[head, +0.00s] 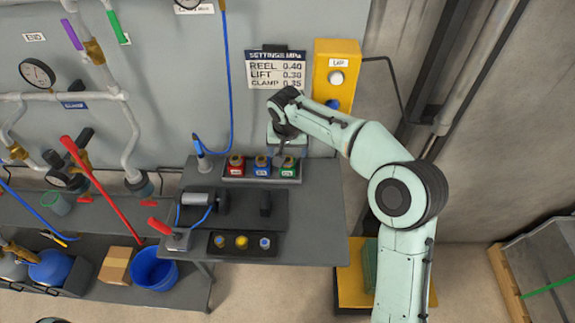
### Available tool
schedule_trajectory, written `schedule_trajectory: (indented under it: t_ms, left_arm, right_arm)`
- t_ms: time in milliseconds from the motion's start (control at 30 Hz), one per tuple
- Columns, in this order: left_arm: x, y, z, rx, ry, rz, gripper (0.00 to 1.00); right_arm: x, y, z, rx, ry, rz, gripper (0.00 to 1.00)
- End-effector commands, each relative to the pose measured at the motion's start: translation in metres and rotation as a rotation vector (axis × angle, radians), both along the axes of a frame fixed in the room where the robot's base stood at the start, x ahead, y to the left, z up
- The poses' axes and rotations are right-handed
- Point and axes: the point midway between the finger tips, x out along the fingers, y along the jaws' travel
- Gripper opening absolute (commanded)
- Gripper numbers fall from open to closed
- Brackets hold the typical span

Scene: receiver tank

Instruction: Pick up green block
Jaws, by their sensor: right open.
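The green block (289,171) sits at the right end of a dark tray (232,179) on the grey table, beside a blue block (262,170) and a red block (236,170). Each has a tan top and a pale label. My right gripper (281,159) points down at the green block's upper left, its fingers partly hidden by my wrist. It is open; whether the fingers touch the block I cannot tell. My left gripper is not in view.
On the table (318,225) are a black mat with a grey cylinder (197,199), and a small black tray with several round knobs (242,243). A yellow control box (336,75) and a settings sign (276,69) are on the wall behind. The table's right side is clear.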

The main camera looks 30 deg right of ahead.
Motion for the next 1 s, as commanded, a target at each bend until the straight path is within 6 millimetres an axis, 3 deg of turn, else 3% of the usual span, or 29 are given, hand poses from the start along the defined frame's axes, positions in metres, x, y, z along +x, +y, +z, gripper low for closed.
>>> schedule_trajectory:
  t_ms: [133, 467, 700, 967, 1000]
  left_arm:
    - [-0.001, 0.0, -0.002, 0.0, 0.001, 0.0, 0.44]
    - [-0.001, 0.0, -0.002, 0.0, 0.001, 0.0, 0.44]
    - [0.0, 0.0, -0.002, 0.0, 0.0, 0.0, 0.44]
    - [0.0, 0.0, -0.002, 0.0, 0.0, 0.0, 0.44]
    - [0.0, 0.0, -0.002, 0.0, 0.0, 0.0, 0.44]
  right_arm:
    - [0.006, -0.004, -0.027, 0.001, 0.003, -0.001, 0.83]
    - [0.011, -0.006, -0.049, 0.001, 0.002, 0.0, 0.83]
    - [0.019, -0.01, -0.083, 0.002, 0.002, -0.001, 0.83]
    - [0.021, -0.011, -0.089, 0.001, -0.001, -0.001, 0.83]
    - [0.021, -0.011, -0.089, 0.001, -0.001, -0.001, 0.76]
